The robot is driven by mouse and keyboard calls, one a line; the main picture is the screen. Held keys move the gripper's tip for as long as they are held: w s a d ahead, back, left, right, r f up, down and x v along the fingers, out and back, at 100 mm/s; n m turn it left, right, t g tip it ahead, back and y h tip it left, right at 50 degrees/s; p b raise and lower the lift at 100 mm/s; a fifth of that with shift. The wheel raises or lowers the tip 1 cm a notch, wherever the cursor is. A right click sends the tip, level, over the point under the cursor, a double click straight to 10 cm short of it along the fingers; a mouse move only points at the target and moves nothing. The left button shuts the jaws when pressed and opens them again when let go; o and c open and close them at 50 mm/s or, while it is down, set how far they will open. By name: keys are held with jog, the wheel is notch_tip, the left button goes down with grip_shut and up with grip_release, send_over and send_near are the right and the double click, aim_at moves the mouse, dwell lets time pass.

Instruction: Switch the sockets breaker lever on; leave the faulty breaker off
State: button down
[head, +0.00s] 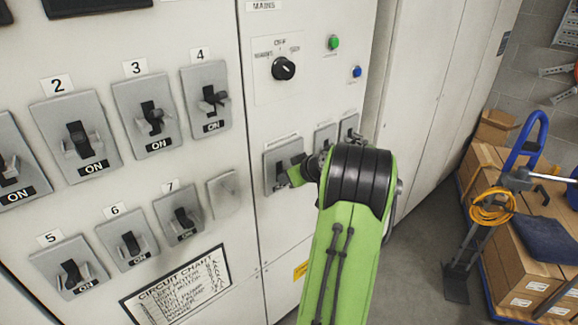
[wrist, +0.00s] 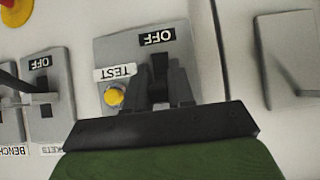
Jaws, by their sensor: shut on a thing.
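In the wrist view, which shows the panel upside down, my gripper (wrist: 163,92) is at a wide breaker (wrist: 112,55) with a yellow TEST button and an OFF label. Its jaws are shut on that breaker's dark lever (wrist: 160,66). The sockets breaker (wrist: 62,115) is the neighbour on the left, its name partly cut by my gripper, with an OFF label. The bench breaker (wrist: 8,130) is at the left edge, partly out of view. In the head view, the wide breaker (head: 284,150) is partly behind my gripper (head: 292,176). I cannot tell which breaker is faulty.
Numbered switches showing ON labels, such as switch 4 (head: 206,80), fill the left cabinet. A blank plate (head: 224,194) sits beside switch 7. A black rotary knob (head: 283,68) and green button (head: 333,42) are above. Boxes (head: 525,240) and a hand truck (head: 524,150) stand right.

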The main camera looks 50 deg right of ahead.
jog(key=shift+w+r+g+p, duration=0.1)
jog(key=shift+r+g+p, duration=0.45)
jog(key=shift+g+p, duration=0.85)
jog(key=shift+p, duration=0.45)
jog(key=c, duration=1)
grip_release()
jog(key=shift+c, duration=0.2)
jog(key=p+v, duration=0.1)
jog(key=v, duration=1.4)
jog(key=shift+s+d+p, duration=0.25)
jog(key=shift+s+p, duration=0.15)
jog(key=shift+s, duration=0.05)
jog(key=shift+r, duration=0.1)
